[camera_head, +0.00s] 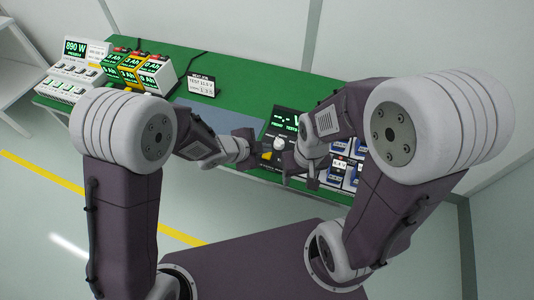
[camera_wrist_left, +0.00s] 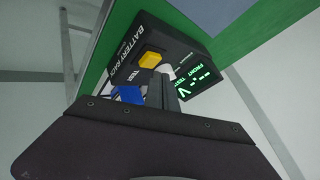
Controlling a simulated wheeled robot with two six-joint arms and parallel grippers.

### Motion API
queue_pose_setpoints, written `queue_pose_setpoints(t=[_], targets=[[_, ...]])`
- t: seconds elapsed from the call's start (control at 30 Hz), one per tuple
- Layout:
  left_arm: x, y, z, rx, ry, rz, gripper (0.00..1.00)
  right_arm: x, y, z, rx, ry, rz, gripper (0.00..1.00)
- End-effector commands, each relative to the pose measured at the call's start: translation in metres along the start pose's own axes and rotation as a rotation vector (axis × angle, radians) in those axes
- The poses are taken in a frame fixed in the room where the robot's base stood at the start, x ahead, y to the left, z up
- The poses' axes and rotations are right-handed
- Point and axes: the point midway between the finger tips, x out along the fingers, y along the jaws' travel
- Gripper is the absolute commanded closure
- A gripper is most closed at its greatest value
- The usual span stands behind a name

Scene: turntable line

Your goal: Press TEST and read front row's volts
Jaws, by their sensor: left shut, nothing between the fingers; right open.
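The battery rack's black tester box (camera_head: 288,115) stands near the green table's front edge, right of centre. It also shows in the left wrist view (camera_wrist_left: 128,38). Its yellow TEST button (camera_wrist_left: 152,60) shows there, and its green-lit display (camera_wrist_left: 205,72) reads FRONT TEST with a V and dashes, no clear number. My left gripper (camera_head: 250,148) is shut and empty, close to the box. In the left wrist view its fingers (camera_wrist_left: 162,90) lie just below the button; I cannot tell whether they touch. My right gripper (camera_head: 296,172) is open, in front of the rack, and partly hides it.
Blue-and-white batteries (camera_head: 338,172) with small readouts sit right of the box, partly behind my right arm. Battery packs (camera_head: 155,72) and a white unit reading 890 W (camera_head: 75,48) stand at the left. A grey mat (camera_head: 205,118) is bare.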

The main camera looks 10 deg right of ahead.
Motion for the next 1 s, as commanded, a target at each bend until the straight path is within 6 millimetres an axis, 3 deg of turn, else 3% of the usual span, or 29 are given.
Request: queue_pose_setpoints(t=[1.0], targets=[[0.0059,0.0044,0.0043,0.000,0.000,0.000,1.00,0.0072,0.0001,0.0008,0.000,0.000,0.000,0.44]])
